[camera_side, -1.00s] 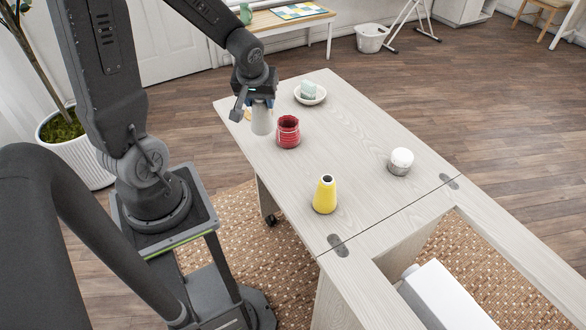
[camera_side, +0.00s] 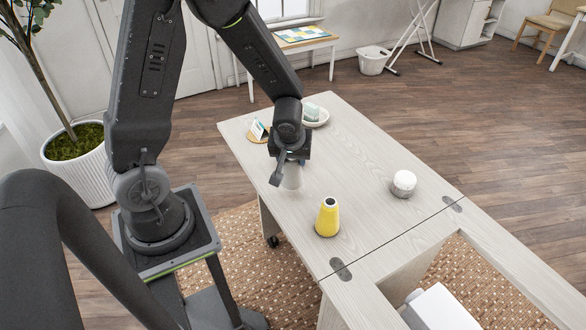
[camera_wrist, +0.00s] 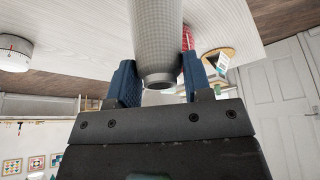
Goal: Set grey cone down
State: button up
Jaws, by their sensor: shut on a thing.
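My gripper (camera_side: 290,160) is shut on the grey cone (camera_side: 292,177), a pale grey tapered piece held upright below the jaws. In the wrist view the cone (camera_wrist: 157,35) sits between the two blue finger pads of my gripper (camera_wrist: 158,80). In the side view the cone shows over the left part of the table top (camera_side: 360,155), up and left of the yellow cone (camera_side: 327,218). I cannot tell whether its base touches the table. The red ribbed jar is hidden behind my arm in the side view; a strip of the jar (camera_wrist: 187,40) shows in the wrist view.
A white round-topped container (camera_side: 403,183) stands to the right. A dish (camera_side: 322,122) with a pale green block is at the far end, near a round wooden coaster (camera_side: 252,136) with a small card. The middle of the table is clear.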

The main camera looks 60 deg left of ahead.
jog(key=shift+w+d+f, duration=0.1)
jog(key=shift+d+f, duration=0.05)
jog(key=shift+f, duration=1.95)
jog(key=shift+f, duration=0.15)
jog(key=o, duration=1.2)
notch_tip(320, 180, up, 19)
jog(key=m+t+h, duration=0.1)
jog(key=m, duration=0.3)
send_over(292, 166)
jog(key=s+d, duration=0.5)
jog(key=s+d+r+m+h, duration=0.1)
jog(key=s+r+m, duration=0.1)
jog(key=s+d+r+m+t+h, duration=0.1)
jog(key=s+d+r+m, duration=0.2)
jog(key=s+r+m, duration=0.1)
jog(key=s+r, duration=0.1)
jog(key=shift+d+r+m+t+h, duration=0.1)
jog(key=shift+d+m+t+h, duration=0.3)
